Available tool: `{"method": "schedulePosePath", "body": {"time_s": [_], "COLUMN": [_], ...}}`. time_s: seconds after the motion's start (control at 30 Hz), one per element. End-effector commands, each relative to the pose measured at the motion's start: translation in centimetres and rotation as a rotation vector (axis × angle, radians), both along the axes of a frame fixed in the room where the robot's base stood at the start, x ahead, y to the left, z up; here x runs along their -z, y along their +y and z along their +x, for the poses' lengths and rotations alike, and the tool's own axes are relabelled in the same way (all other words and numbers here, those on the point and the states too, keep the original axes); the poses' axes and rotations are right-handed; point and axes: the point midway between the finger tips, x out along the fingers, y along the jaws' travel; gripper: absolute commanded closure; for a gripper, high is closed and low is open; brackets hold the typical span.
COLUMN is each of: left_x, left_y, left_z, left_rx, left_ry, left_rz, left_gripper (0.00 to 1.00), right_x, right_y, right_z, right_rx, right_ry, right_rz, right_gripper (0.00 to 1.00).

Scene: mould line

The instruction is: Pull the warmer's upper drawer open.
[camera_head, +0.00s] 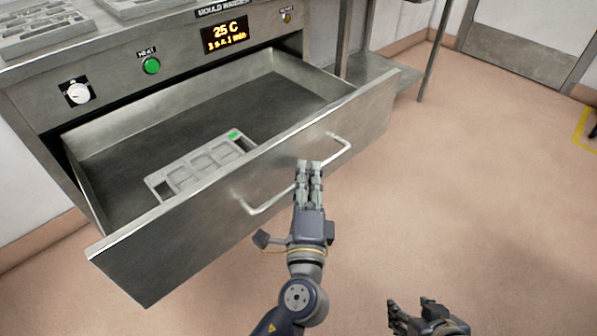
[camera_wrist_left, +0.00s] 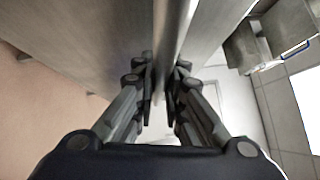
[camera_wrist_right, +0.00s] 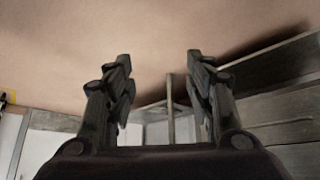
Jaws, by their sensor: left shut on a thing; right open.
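The warmer's upper drawer (camera_head: 345,128) stands pulled well out, its inside showing in the head view. A grey metal mould (camera_head: 205,165) with several cavities and a green patch lies on the drawer floor. My left gripper (camera_head: 309,166) is at the bar handle (camera_head: 268,206) on the drawer front, its fingers shut on the bar. In the left wrist view the handle (camera_wrist_left: 178,45) runs between the close-set fingers (camera_wrist_left: 163,85). My right gripper (camera_head: 415,305) is low at the bottom edge of the head view, open and empty; its spread fingers (camera_wrist_right: 158,80) show in the right wrist view.
The warmer's panel carries a white knob (camera_head: 78,94), a green heat button (camera_head: 151,65) and a display (camera_head: 225,35) reading 25 C. More moulds (camera_head: 45,25) lie on top. A metal rack (camera_head: 375,75) stands to the right. The floor (camera_head: 480,180) in front is clear.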

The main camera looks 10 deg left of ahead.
Motion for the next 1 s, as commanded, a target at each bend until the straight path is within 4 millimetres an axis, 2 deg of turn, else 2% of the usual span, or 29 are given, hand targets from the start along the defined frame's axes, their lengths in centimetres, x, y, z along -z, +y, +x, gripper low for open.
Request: {"method": "schedulePosePath", "body": {"time_s": [0.1,0.23,0.67,0.7,0.73,1.0], "left_x": [0.3,0.2,0.1,0.1,0.1,0.1], "left_y": [-0.8,-1.3,-1.5,-1.5,-1.5,-1.5], "left_z": [-0.7,-1.0,-1.2,-1.2,-1.2,-1.2], "left_rx": [-0.001,-0.001,-0.002,-0.002,-0.002,-0.001], "left_ry": [0.004,0.004,0.003,0.004,0.004,0.002], "left_rz": [-0.001,-0.001,0.000,0.000,0.000,0.000], "left_gripper": [1.00,1.00,1.00,0.84,0.80,0.80], "right_x": [-0.6,-1.2,-1.5,-1.5,-1.5,-1.5], "right_y": [0.5,0.8,0.9,0.9,0.9,0.9], "right_z": [1.5,2.4,2.8,2.7,2.7,2.7], "right_rx": [-0.006,-0.009,-0.011,-0.011,-0.011,-0.011], "right_ry": [-0.072,-0.120,-0.141,-0.141,-0.141,-0.140], "right_rz": [0.015,0.026,0.030,0.030,0.030,0.030], "right_gripper": [0.51,0.51,0.51,0.51,0.51,0.51]}}
